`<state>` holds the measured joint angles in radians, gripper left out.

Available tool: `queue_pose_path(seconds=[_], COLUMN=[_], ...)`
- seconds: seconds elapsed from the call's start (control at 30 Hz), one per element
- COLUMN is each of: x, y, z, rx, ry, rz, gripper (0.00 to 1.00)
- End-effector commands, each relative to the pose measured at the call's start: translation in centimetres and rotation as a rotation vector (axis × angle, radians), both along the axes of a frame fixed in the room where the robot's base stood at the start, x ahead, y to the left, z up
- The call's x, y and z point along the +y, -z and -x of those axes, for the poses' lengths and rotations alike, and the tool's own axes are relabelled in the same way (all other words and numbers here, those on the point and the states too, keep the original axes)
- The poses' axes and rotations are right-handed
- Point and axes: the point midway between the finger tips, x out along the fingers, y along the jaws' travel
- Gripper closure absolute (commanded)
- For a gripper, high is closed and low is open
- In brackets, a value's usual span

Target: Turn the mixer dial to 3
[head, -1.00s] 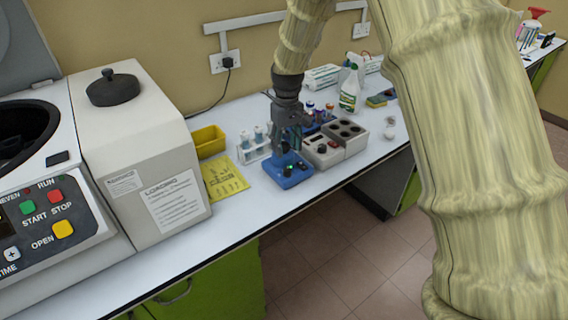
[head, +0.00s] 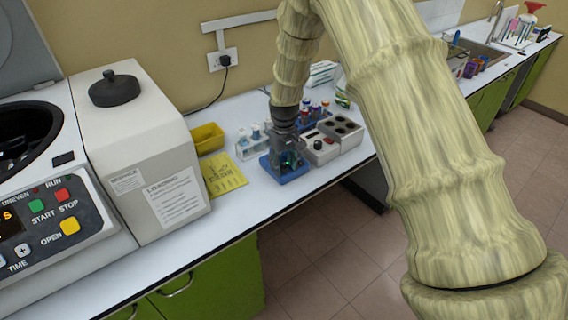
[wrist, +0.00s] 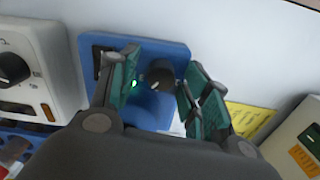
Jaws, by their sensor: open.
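The mixer is a small blue box (head: 290,176) on the bench; its blue top also shows in the wrist view (wrist: 172,52). Its black dial (wrist: 160,76) has a light pointer line, and a green light (wrist: 134,85) glows beside it. My gripper (wrist: 157,82) is open over the mixer, with one teal-padded finger on each side of the dial. I cannot tell whether the fingers touch it. In the head view my gripper (head: 289,158) hides most of the mixer's top. The dial's numbers are not readable.
A grey-white heater block (head: 341,128) with its own knob stands right beside the mixer. A tube rack (head: 250,148), a yellow sheet (head: 222,174) and a yellow tray (head: 207,138) lie to the left. A large centrifuge (head: 140,150) fills the left side.

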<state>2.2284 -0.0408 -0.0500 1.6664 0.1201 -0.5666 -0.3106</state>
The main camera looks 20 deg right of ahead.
Motion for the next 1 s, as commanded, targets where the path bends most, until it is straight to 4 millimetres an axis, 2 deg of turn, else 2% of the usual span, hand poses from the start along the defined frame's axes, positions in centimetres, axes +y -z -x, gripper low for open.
queue_pose_path(seconds=[0.1,0.13,0.37,0.4,0.63,1.0], x=[-0.01,-0.01,-0.01,-0.01,-0.01,-0.02], y=[-0.06,-0.06,-0.05,-0.05,-0.05,-0.06], z=[-0.01,-0.01,0.00,0.00,0.00,0.01], rx=[-0.001,0.000,0.000,-0.001,0.000,0.000], ry=[0.000,0.000,0.000,0.000,0.057,0.357], rz=[0.000,0.000,0.000,0.000,0.001,0.002], gripper=[0.53,0.56,0.98,1.00,1.00,1.00])
